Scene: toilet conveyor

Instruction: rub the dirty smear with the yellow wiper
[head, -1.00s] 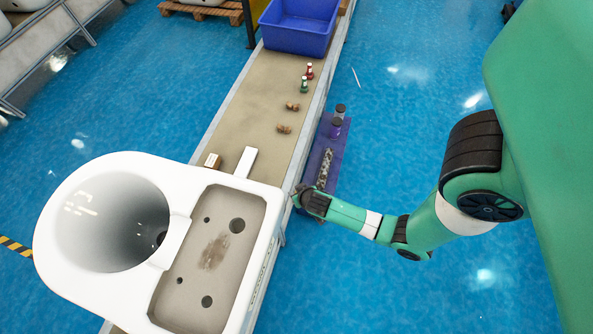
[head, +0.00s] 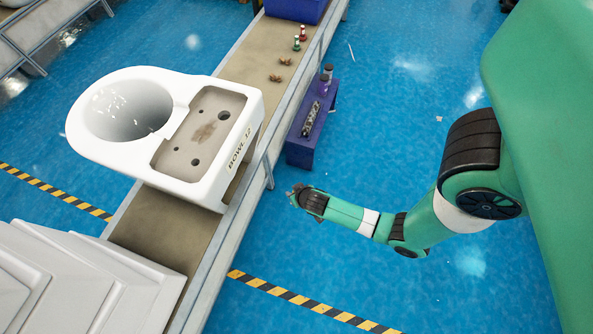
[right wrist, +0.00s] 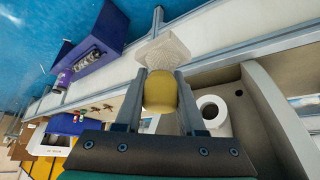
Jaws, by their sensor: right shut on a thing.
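The white toilet (head: 174,84) labelled "BOWL 12" lies on the conveyor in the head view, with its round opening to the left. The brown dirty smear (head: 204,132) is in its grey recessed panel, among several dark holes. My right gripper (head: 291,194) is over blue floor in the head view, right of the conveyor and apart from the toilet. In the right wrist view, my right gripper (right wrist: 160,98) is shut on the yellow wiper (right wrist: 160,90), with a pale block at its far end. The wiper is hard to make out in the head view. My left gripper is out of view.
A purple stand (head: 303,145) with dark-topped containers is beside the conveyor (head: 168,232). White ceramic pieces (head: 70,275) fill the lower left. Blue floor is open at right.

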